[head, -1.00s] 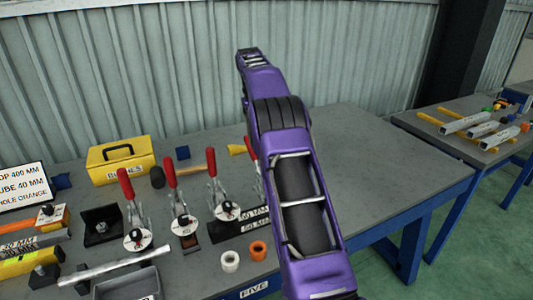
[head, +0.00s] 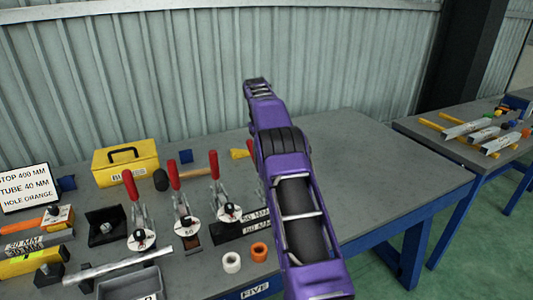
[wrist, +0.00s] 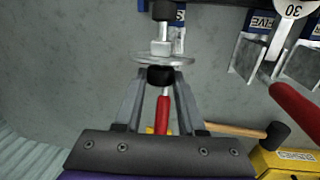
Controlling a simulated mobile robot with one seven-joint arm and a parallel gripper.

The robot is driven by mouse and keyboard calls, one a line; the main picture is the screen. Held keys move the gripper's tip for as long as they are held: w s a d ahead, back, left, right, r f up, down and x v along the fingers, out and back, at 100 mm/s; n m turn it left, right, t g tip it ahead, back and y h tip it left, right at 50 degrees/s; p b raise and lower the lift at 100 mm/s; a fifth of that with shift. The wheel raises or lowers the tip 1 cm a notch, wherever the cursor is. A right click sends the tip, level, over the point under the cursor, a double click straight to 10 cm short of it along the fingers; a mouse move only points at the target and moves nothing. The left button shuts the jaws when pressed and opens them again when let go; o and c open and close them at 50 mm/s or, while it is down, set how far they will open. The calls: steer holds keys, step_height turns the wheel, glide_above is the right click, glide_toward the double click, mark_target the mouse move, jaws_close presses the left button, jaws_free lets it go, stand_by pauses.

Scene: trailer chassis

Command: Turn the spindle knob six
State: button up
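In the wrist view, a black knob (wrist: 160,76) sits between the fingertips of my gripper (wrist: 160,82), right against a pale round disc (wrist: 146,59) seen edge-on. A metal nut and spindle (wrist: 161,45) lie beyond the disc. The two grey fingers flank the knob closely, with no clear gap visible; I cannot tell whether they press on it. A red handle (wrist: 162,115) shows between the fingers. In the head view my purple arm hides the gripper and this knob.
Several red-handled clamps with dial discs (head: 187,226) stand left of my arm. In the wrist view, a dial marked 30 (wrist: 292,7), another red handle (wrist: 295,113) and a hammer (wrist: 245,131) are to the right. A yellow box (head: 125,163) is behind. The table's right side (head: 370,170) is clear.

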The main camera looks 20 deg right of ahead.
jaws_close()
steer(key=shift+a+h, duration=0.1)
steer(key=shift+h, duration=0.2)
steer(key=h, duration=0.2)
steer(key=shift+a+f+m+h+b, duration=0.1)
steer(key=shift+a+m+h+b, duration=0.2)
steer(key=shift+b, duration=0.1)
steer(key=h, duration=0.2)
steer(key=shift+a+f+h, duration=0.1)
steer(key=shift+h, duration=0.2)
steer(key=shift+w+a+f+m+g+h+b, duration=0.15)
steer(key=shift+m+h+b, duration=0.3)
steer(key=shift+h, duration=0.65)
steer(key=shift+s+d+f+m+g+h+b, duration=0.1)
steer(key=shift+m+g+h+b, duration=0.15)
steer(key=shift+h+b, duration=0.6)
steer(key=shift+h, duration=0.45)
